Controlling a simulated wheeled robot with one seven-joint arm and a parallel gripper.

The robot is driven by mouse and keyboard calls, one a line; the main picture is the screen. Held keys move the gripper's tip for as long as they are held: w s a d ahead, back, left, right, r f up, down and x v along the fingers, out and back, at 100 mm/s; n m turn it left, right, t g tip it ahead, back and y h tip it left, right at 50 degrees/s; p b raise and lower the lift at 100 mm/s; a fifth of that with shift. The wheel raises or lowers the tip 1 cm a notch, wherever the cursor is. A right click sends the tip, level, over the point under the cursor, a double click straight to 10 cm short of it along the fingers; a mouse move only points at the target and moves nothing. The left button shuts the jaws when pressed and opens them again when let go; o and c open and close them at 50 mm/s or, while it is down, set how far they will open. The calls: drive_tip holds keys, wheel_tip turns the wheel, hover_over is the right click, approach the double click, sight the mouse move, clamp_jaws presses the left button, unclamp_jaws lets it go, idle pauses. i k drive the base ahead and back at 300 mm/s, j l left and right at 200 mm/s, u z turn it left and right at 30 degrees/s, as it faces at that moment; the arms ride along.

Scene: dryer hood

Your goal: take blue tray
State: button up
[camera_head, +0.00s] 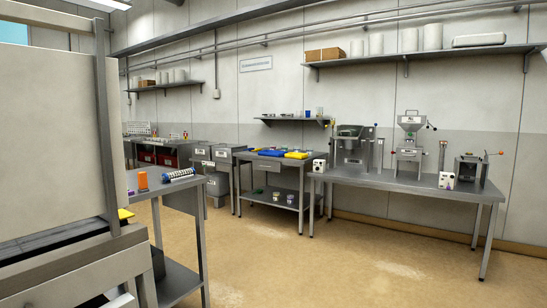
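A blue tray (271,153) lies on the top of a metal table (245,157) against the back wall, near the middle of the camera_head view. It is small and far off, so its contents cannot be made out. A yellow tray (296,155) lies just to its right on the same table. My gripper is not in view.
A long metal bench (400,182) with several machines stands at the right. A nearer metal table (172,187) with an orange item (142,180) stands at the left, beside a large panelled unit (50,140). The tan floor (330,265) between them is clear.

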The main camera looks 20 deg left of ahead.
sight(265, 153)
drive_tip(key=i+j+u, duration=0.25)
drive_tip(key=i, duration=0.2)
drive_tip(key=i+u, duration=0.2)
drive_tip(key=i, duration=0.25)
drive_tip(key=i+u, duration=0.15)
drive_tip(key=i, duration=4.4)
drive_tip(key=i+u, duration=0.1)
drive_tip(key=i, duration=0.45)
drive_tip(key=i+l+u, duration=0.15)
drive_tip(key=i, duration=0.4)
drive_tip(key=i+l+u, duration=0.1)
drive_tip(key=i, duration=0.45)
drive_tip(key=i+l+u, duration=0.15)
drive_tip(key=i, duration=0.4)
drive_tip(key=i+l+u, duration=0.1)
drive_tip(key=i, duration=0.5)
